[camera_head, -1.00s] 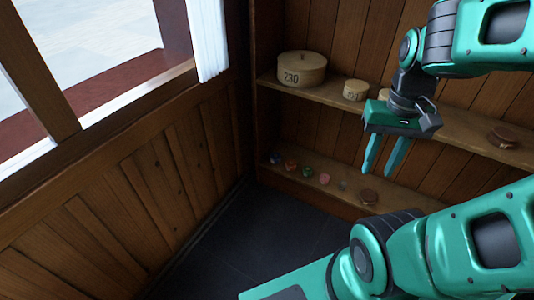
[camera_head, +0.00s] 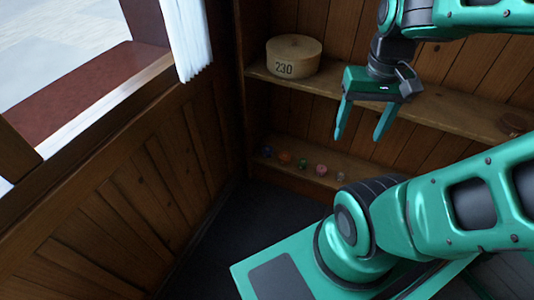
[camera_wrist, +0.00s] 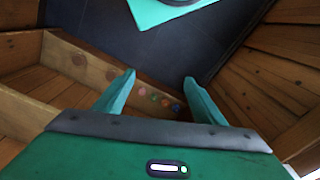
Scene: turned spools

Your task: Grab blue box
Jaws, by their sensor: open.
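A small blue thing (camera_head: 267,152) sits at the left end of a row of small items on the lower shelf (camera_head: 375,180). It is too small for me to tell whether it is a box. In the wrist view a small bluish item (camera_wrist: 176,108) shows at the right end of the row. My gripper (camera_head: 359,138) is open and empty, above and to the right of the blue thing, in front of the shelves. In the wrist view the row lies between the fingers (camera_wrist: 160,77), well beyond them.
A round box marked 230 (camera_head: 294,56) stands on the upper shelf (camera_head: 450,88). A wooden wall (camera_head: 120,205) closes the left side.

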